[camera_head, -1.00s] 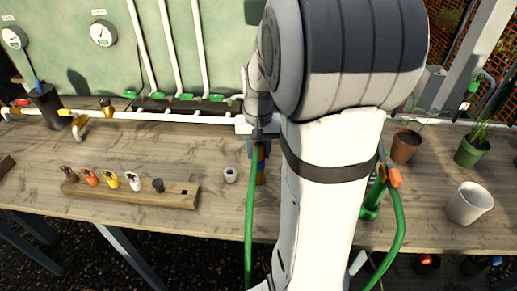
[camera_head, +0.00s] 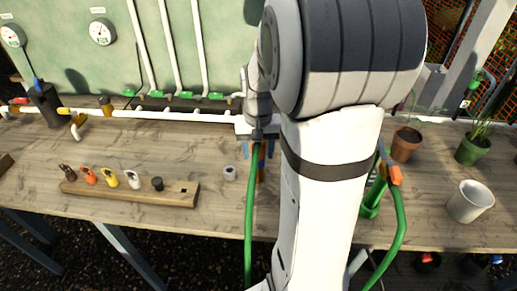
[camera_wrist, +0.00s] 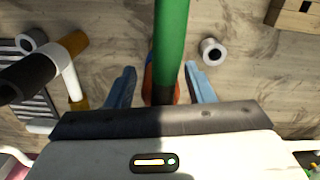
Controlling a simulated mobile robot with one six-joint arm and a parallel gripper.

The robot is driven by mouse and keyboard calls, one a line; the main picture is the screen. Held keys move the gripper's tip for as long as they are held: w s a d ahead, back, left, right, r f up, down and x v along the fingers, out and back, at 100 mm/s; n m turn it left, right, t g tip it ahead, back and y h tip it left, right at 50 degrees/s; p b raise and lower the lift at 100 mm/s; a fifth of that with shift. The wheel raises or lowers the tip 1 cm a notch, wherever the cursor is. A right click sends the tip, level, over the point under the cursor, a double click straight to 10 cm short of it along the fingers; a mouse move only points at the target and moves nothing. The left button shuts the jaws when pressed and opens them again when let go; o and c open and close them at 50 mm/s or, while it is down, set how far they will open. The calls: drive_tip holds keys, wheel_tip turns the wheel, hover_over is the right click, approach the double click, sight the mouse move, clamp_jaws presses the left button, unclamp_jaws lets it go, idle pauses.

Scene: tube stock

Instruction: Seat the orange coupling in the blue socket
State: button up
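My gripper (camera_head: 262,150) is over the middle of the bench, partly hidden by my arm. In the wrist view its two blue fingers (camera_wrist: 160,88) stand apart, with gaps to the green hose (camera_wrist: 172,40) between them. An orange part (camera_wrist: 149,80), apparently the orange coupling, shows beside and below the hose between the fingers. Its lower end is hidden by the hose and my gripper. The green hose (camera_head: 249,205) also hangs over the front edge in the head view. I cannot pick out the blue socket from the blue fingers, nor tell whether the coupling is in it.
A small grey ring (camera_head: 229,173) stands left of my gripper. A wooden rack (camera_head: 180,195) holds several coloured fittings. White pipes (camera_head: 180,117) run along the back. A green stand (camera_head: 374,196), plant pots (camera_head: 405,146) and a white cup (camera_head: 470,201) are at right.

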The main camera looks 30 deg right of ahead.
drive_tip(key=shift+o, duration=0.8)
drive_tip(key=shift+r, duration=0.1)
wheel_tip(320, 180, up, 8)
drive_tip(key=shift+f, duration=0.15)
drive_tip(key=s+a+f+n+t, duration=0.2)
drive_tip(key=s+a+n, duration=0.3)
drive_tip(key=s+a, duration=0.7)
drive_tip(key=shift+t, duration=0.3)
